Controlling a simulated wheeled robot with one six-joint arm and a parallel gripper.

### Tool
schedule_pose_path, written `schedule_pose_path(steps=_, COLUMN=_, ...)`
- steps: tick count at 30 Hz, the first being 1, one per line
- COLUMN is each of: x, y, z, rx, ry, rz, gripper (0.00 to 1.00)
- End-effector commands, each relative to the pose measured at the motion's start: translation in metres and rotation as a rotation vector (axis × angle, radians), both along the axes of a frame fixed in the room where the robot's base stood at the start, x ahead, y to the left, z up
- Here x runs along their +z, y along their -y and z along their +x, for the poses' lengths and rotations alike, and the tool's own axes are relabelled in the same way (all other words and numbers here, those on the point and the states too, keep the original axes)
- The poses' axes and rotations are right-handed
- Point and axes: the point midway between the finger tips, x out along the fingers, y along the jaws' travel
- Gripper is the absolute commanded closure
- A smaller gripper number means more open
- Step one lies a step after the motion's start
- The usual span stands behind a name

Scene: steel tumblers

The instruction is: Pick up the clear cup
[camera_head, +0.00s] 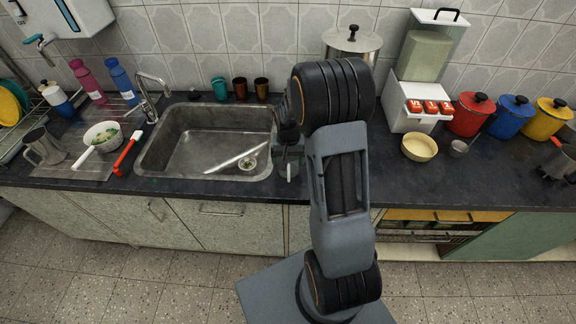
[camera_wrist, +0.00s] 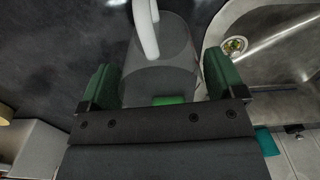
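The clear cup (camera_wrist: 160,72) is see-through and grey in the wrist view, between the two green-padded fingers of my gripper (camera_wrist: 160,82). A white handle-like piece shows at it and a green patch shows near its lower end. The fingers stand wide apart, one on each side of the cup. A firm grip on it does not show. In the head view the cup (camera_head: 289,163) is faint, on the dark counter just right of the sink, partly hidden by my arm. My gripper is mostly hidden there.
The steel sink (camera_head: 160,160) lies just left of the cup. Brown tumblers (camera_head: 261,88) and a teal one (camera_head: 219,88) stand behind it. A cream bowl (camera_head: 419,147) and a small metal cup (camera_head: 458,148) stand right. The counter (camera_head: 385,185) is clear between.

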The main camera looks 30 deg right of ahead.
Motion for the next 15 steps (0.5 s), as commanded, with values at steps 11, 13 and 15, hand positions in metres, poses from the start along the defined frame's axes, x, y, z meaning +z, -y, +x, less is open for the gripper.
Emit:
schedule_pose_path(steps=11, x=0.0003, y=0.0000, z=0.0001, rx=0.000, ry=0.000, rz=0.000, gripper=0.48)
schedule_pose_path(steps=13, x=0.0004, y=0.0000, z=0.0001, rx=0.000, ry=0.000, rz=0.000, gripper=0.53)
schedule_pose_path(steps=15, x=0.0004, y=0.0000, z=0.0002, rx=0.000, ry=0.001, rz=0.000, gripper=0.53)
